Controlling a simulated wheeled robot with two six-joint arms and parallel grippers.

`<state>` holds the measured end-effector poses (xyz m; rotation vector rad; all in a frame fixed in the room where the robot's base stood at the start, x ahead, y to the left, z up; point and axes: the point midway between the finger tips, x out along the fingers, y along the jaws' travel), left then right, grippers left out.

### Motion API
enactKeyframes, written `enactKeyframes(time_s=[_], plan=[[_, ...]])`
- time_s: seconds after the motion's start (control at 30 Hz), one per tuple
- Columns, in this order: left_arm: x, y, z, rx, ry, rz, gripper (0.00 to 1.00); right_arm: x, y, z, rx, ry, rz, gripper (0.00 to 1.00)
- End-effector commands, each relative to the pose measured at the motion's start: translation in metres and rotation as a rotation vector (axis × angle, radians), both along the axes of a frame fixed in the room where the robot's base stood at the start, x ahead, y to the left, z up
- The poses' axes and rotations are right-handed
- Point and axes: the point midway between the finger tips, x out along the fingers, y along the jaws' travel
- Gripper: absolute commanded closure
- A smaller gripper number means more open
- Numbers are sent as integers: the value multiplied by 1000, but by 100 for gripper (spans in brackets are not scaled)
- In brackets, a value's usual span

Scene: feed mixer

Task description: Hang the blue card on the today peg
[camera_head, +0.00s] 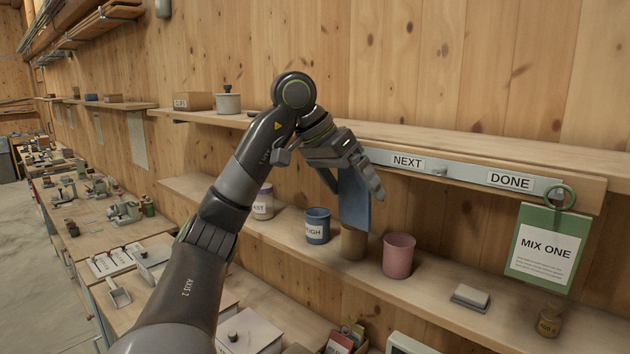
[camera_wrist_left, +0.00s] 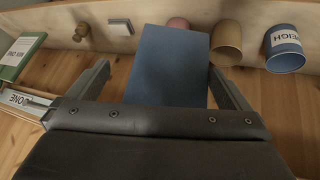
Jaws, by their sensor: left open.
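The blue card (camera_head: 355,208) hangs upright below the label strip (camera_head: 462,173), in front of the lower shelf. My left gripper (camera_head: 354,184) is at the card's upper part, with its jaws open and a finger to each side. In the left wrist view the blue card (camera_wrist_left: 168,68) lies between the spread fingers, with gaps beside it. The today label and its peg are hidden behind my gripper, so I cannot tell whether the card is on the peg. The strip shows NEXT and DONE labels. My right gripper is not in view.
A green MIX ONE card (camera_head: 543,248) hangs by its ring at the DONE end. The NEXT peg is bare.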

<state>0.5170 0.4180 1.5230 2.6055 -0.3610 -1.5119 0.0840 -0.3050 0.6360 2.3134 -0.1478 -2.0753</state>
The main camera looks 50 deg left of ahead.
Motion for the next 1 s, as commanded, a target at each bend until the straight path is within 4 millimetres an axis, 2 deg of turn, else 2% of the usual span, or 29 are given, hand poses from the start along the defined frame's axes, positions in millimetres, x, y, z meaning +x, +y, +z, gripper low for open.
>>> enactKeyframes(time_s=[0.03, 0.13, 0.2, 0.6, 0.8, 1.0], plan=[[-4, 2, 6, 1, -8, 3, 0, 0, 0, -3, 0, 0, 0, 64], [-17, 8, 27, 3, -19, 7, 0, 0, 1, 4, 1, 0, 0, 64], [-28, 14, 19, 3, -17, 9, 0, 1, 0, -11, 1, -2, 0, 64], [-91, 46, 21, 3, -19, 12, 0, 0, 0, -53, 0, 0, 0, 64], [-113, 57, 23, 2, -19, 10, 0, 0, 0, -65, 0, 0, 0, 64], [-121, 61, 25, 1, -19, 8, 0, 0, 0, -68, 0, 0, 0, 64]])
